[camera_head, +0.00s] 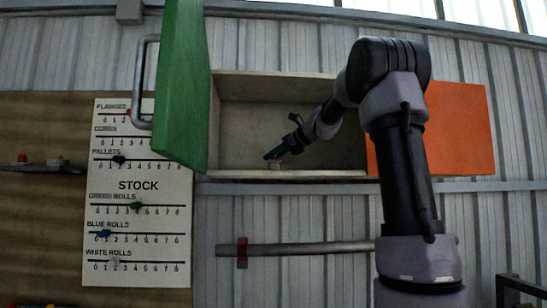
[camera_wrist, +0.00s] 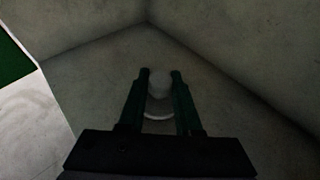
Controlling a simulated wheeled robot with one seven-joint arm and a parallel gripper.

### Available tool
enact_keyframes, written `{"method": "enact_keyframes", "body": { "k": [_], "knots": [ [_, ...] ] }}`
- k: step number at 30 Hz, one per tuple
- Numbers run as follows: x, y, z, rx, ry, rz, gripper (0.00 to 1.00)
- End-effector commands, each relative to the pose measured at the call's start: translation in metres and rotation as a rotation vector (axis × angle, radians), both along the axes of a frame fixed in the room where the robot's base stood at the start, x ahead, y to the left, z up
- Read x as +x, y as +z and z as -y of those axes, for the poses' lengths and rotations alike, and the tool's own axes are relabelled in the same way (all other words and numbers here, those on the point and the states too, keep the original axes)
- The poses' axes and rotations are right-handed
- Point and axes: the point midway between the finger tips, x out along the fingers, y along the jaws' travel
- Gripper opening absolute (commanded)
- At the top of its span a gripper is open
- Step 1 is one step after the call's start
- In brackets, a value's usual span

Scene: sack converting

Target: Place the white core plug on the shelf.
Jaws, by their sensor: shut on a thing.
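The shelf (camera_head: 235,172) is the floor of an open wall cabinet with a pale interior. My gripper (camera_head: 272,156) reaches into the cabinet, low and close to that floor. The white core plug (camera_wrist: 159,84) is between the two dark fingers of my gripper (camera_wrist: 160,76) in the wrist view, and the fingers are shut on it. In the head view the plug (camera_head: 274,164) is a small pale shape under the fingertips, at the cabinet floor. I cannot tell whether it touches the floor.
A green door (camera_head: 188,85) with a metal handle (camera_head: 141,80) stands open at the left. An orange panel (camera_head: 460,130) is at the right. A stock board (camera_head: 138,190) hangs left of the cabinet. A horizontal bar (camera_head: 300,249) runs below. The cabinet floor left of my gripper is clear.

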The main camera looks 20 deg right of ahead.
Motion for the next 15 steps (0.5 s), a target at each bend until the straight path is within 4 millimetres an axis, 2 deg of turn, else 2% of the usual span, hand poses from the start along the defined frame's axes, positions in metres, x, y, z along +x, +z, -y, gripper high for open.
{"method": "enact_keyframes", "body": {
  "k": [11, 12, 13, 14, 15],
  "knots": [
    [0.0004, -0.0041, 0.0000, 0.001, 0.001, -0.001, 0.00],
    [0.0005, -0.0038, 0.0001, 0.001, 0.000, 0.000, 0.44],
    [0.0005, -0.0037, 0.0000, 0.001, 0.000, 0.000, 0.56],
    [0.0005, -0.0037, 0.0000, 0.001, 0.000, 0.000, 0.63],
    [0.0005, -0.0037, 0.0000, 0.001, 0.000, -0.001, 0.63]
  ]
}}
